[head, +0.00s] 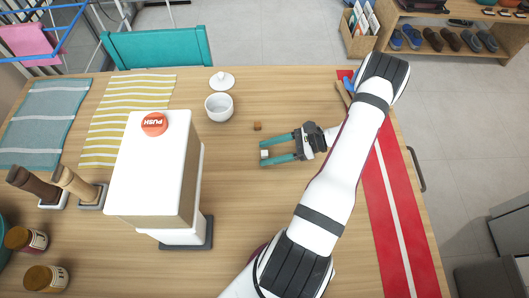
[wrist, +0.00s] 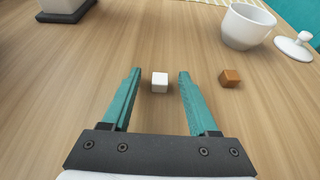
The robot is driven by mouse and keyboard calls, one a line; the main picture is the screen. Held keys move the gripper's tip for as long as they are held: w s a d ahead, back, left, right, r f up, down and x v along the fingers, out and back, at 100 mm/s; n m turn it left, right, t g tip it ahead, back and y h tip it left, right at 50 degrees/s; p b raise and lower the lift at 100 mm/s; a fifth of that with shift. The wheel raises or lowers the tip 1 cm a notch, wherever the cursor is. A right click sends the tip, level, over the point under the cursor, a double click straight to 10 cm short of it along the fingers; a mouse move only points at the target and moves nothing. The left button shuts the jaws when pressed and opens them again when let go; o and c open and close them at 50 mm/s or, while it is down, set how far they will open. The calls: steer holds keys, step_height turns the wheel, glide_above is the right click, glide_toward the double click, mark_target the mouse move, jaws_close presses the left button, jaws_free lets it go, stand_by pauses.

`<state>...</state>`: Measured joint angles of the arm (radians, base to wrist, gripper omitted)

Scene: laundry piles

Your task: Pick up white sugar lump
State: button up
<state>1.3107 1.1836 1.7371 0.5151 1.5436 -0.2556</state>
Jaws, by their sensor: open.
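The white sugar lump (head: 264,155) is a small white cube on the wooden table. In the wrist view the white sugar lump (wrist: 160,82) lies between the tips of the two teal fingers, with a gap on each side. My gripper (head: 262,157) is open and low over the table, its fingers pointing left in the head view. In the wrist view my gripper (wrist: 158,75) holds nothing. A brown sugar lump (head: 257,126) lies apart from the fingers, and in the wrist view the brown lump (wrist: 230,78) is to the right of them.
A white bowl (head: 219,107) and its lid (head: 222,80) stand behind the brown lump. A tall white dispenser (head: 152,170) with an orange push button stands to the left. A red runner (head: 405,215) lies along the right side. The table around the lump is clear.

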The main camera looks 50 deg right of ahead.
jaws_close()
steer(key=shift+r, duration=0.1)
stand_by(0.3)
